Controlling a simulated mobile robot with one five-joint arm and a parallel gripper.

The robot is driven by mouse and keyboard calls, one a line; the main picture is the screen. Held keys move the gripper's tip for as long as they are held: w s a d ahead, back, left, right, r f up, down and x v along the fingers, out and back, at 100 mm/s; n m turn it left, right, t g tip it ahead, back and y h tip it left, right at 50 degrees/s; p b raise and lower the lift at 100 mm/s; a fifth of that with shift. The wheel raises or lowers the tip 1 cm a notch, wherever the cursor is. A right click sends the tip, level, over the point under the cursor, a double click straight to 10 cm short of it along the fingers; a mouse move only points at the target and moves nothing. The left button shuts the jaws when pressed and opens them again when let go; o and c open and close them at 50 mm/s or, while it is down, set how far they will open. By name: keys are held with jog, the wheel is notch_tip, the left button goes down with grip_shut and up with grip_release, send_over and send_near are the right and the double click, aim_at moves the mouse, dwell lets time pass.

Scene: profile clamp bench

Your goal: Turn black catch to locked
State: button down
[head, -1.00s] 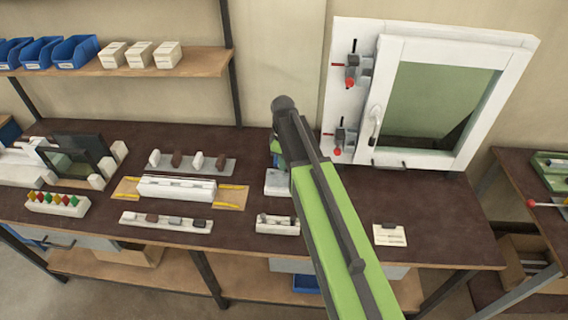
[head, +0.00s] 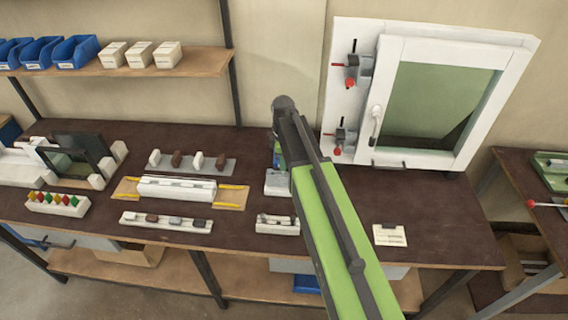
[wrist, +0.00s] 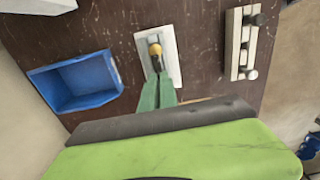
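I cannot tell for sure which part is the black catch. A white block (wrist: 243,42) with a dark knob (wrist: 257,20) and grey knobs lies at the upper right in the wrist view; it appears to be the block (head: 277,224) near the bench front. My gripper (wrist: 158,76) has green fingers close together, beside a yellow knob (wrist: 155,49) on a white plate (wrist: 170,38). Whether they touch the knob or hold anything is unclear. In the head view my arm hides most of the gripper and part of this plate (head: 278,184).
A blue bin (wrist: 78,85) lies left of the fingers in the wrist view. A white window frame (head: 376,75) with red-tipped clamps (head: 352,70) stands at the back right. Fixtures with a white rail (head: 176,188) fill the left bench. Bench right of my arm is mostly clear around a card (head: 390,235).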

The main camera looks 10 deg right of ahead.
jog(key=c, duration=2.1)
grip_release()
jog(key=shift+s, duration=0.1)
jog(key=o, duration=0.5)
jog(key=shift+c, duration=0.2)
jog(key=shift+r, duration=0.1)
notch_tip(320, 180, up, 17)
jog(key=p, duration=1.7)
